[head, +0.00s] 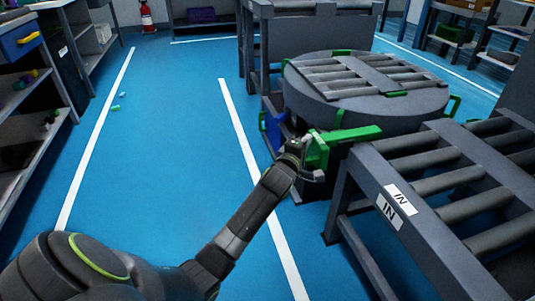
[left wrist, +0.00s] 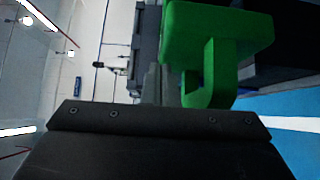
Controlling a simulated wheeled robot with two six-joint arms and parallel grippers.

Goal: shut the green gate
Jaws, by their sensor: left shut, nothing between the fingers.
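The green gate (head: 352,134) is a bright green bar with an upright green part at its left end. It sits between the round turntable and the conveyor marked IN. My left gripper (head: 314,160) is at the gate's left end, shut with nothing held. From the head view I cannot tell whether it touches the gate. In the left wrist view the green gate part (left wrist: 216,38) shows large and close, with a hooked lower piece, just beyond the dark gripper body. My right gripper is not in view.
The round grey turntable (head: 345,108) bears rollers and several small green parts. The IN conveyor (head: 440,165) stands at the right. A blue part (head: 274,128) is on the turntable's left side. Shelves (head: 35,110) line the left. The blue floor between is mostly clear.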

